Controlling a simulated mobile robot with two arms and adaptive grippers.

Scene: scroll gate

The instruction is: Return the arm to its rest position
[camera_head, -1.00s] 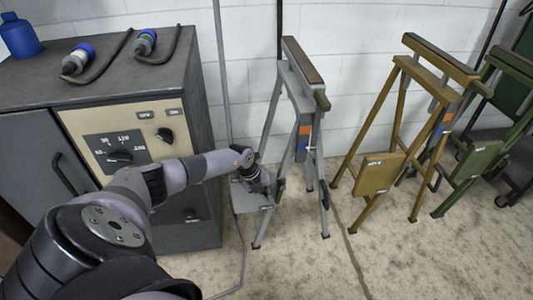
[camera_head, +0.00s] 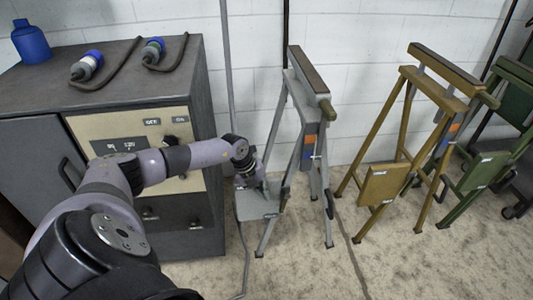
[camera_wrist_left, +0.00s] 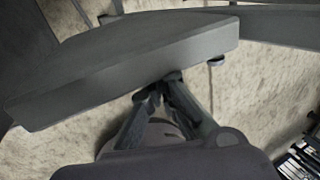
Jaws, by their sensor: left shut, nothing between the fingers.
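My left arm comes in from the lower left in the head view and reaches across the front of the grey cabinet. My left gripper (camera_head: 256,180) is at the arm's end, beside the grey folding stand (camera_head: 308,150) and close above its small grey plate (camera_head: 256,206). In the left wrist view the left gripper's fingers (camera_wrist_left: 172,82) are together and empty. A flat grey board-like part (camera_wrist_left: 130,65) lies just past the fingertips; I cannot tell whether they touch it. My right gripper is in neither view.
The grey cabinet (camera_head: 190,235) has a control panel with knobs. Plugs on cables (camera_head: 87,66) and a blue bottle (camera_head: 31,42) stand on top. A yellow stand (camera_head: 384,184) and a green stand (camera_head: 481,171) are to the right. The floor in front of the stands is clear.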

